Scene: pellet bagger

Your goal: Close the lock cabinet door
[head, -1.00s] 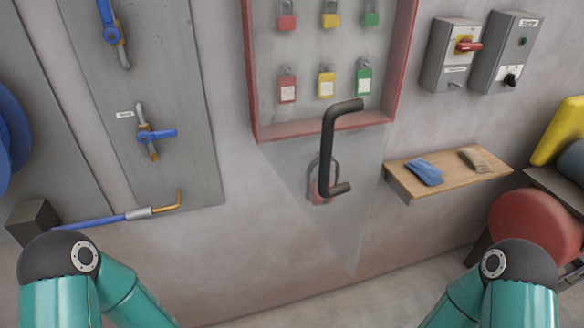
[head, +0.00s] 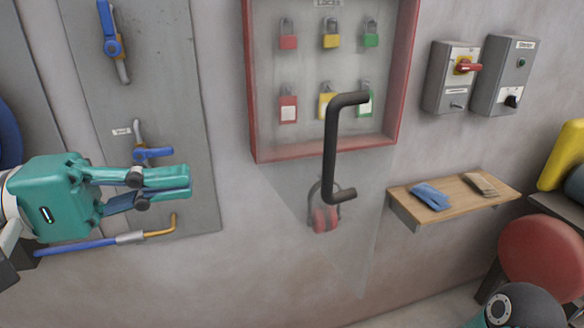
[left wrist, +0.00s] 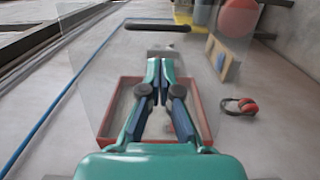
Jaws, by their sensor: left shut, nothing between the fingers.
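The lock cabinet (head: 285,153) is a red-framed box on the wall, holding red, yellow and green padlocks. Its clear door (head: 350,240) stands open, out from the wall towards me; its edges are hard to make out. The door's black bar handle (head: 330,150) shows in front of the padlocks, and also at the top of the left wrist view (left wrist: 172,26). My left gripper (head: 188,182) is shut and empty, left of the cabinet and apart from the handle. Its fingers show in the left wrist view (left wrist: 160,64). My right gripper is out of view.
A grey panel with blue-handled valves (head: 150,153) is behind my left gripper. Red ear defenders (head: 325,218) hang below the cabinet. A wooden shelf (head: 455,200) with gloves juts out at right, below two grey switch boxes (head: 452,78). A red round object (head: 540,255) stands lower right.

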